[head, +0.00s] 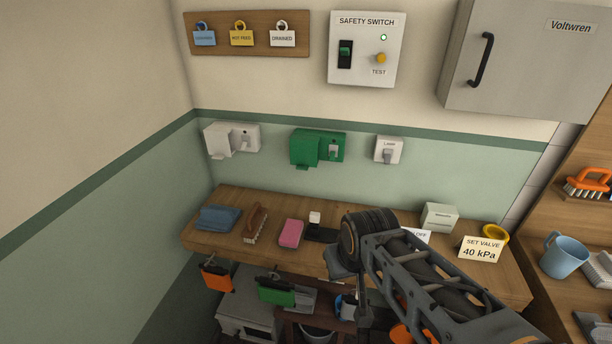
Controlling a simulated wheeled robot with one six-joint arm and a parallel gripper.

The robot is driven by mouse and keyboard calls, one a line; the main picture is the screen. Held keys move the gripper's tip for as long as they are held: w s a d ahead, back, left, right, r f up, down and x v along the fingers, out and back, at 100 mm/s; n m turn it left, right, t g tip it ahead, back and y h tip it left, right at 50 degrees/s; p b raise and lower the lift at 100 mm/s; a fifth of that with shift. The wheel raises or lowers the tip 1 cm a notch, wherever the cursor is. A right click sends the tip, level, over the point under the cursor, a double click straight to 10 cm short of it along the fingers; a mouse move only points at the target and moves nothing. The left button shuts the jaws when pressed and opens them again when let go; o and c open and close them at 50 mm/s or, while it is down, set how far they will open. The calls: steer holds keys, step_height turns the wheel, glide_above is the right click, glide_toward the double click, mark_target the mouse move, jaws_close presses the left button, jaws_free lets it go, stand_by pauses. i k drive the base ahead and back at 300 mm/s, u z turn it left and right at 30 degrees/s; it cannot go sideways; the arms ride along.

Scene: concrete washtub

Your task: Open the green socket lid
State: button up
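A small pale switch shows on the right half. My arm reaches in from the lower right, and its end turns down in front of the wooden shelf. My gripper (362,312) is low in the picture, well below the socket and apart from it. Its fingers are small and dark, and I cannot make out whether they are open.
A white socket (247,134) is left of the green one, and a small white switch box (389,150) is right. The wooden shelf (275,258) below bears a blue cloth (218,217), a brush (257,222) and a pink sponge (291,233). Wall before the green socket is clear.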

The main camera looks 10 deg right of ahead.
mark_target(303, 153)
steer(key=k, duration=0.35)
steer(key=u, duration=1)
steer(key=i, duration=0.65)
steer(key=u, duration=0.1)
